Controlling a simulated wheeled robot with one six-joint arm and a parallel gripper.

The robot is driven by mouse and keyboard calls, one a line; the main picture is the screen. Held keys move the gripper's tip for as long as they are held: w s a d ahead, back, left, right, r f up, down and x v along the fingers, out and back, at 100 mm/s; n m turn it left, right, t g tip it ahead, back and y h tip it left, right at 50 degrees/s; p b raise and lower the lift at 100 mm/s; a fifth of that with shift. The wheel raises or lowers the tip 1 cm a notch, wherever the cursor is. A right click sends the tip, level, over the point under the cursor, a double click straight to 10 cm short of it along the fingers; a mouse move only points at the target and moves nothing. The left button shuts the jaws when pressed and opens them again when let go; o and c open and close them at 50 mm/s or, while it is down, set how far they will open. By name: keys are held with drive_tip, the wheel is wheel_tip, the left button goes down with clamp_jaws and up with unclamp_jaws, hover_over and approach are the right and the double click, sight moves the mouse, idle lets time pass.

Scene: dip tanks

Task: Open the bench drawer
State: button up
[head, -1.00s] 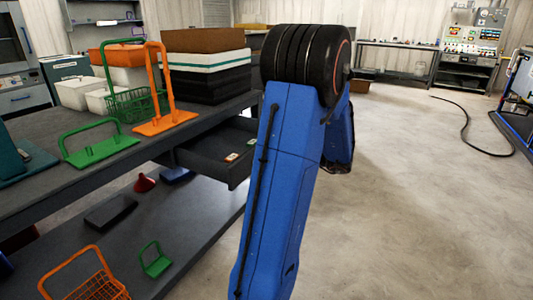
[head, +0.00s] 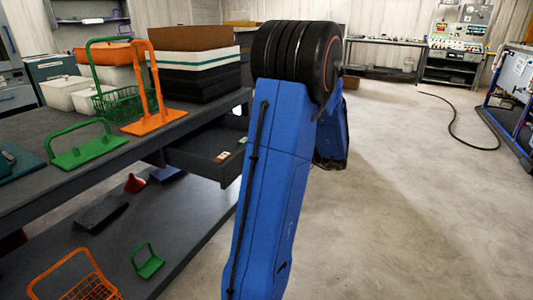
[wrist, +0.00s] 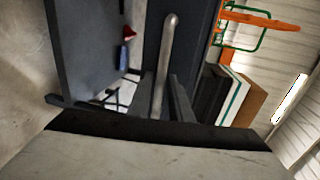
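The bench drawer (head: 205,163) is dark grey and stands partly pulled out below the bench top, with two small labelled items (head: 230,150) inside. My gripper (wrist: 163,82) is hidden behind my blue arm in the head view. In the wrist view its two dark fingers lie on either side of a pale metal bar, the drawer handle (wrist: 169,38). The fingers sit close against the bar and look shut on it. The far end of the bar extends beyond the fingertips.
The bench top (head: 40,187) holds boxes (head: 195,62), a green stand (head: 88,150) and an orange stand (head: 155,112). The lower shelf (head: 180,232) carries baskets and a red funnel (head: 135,183). Open floor (head: 400,220) lies to the right; a black cable (head: 452,120) crosses it.

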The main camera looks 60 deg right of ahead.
drive_tip(key=v, duration=1.6)
drive_tip(key=shift+s, duration=0.15)
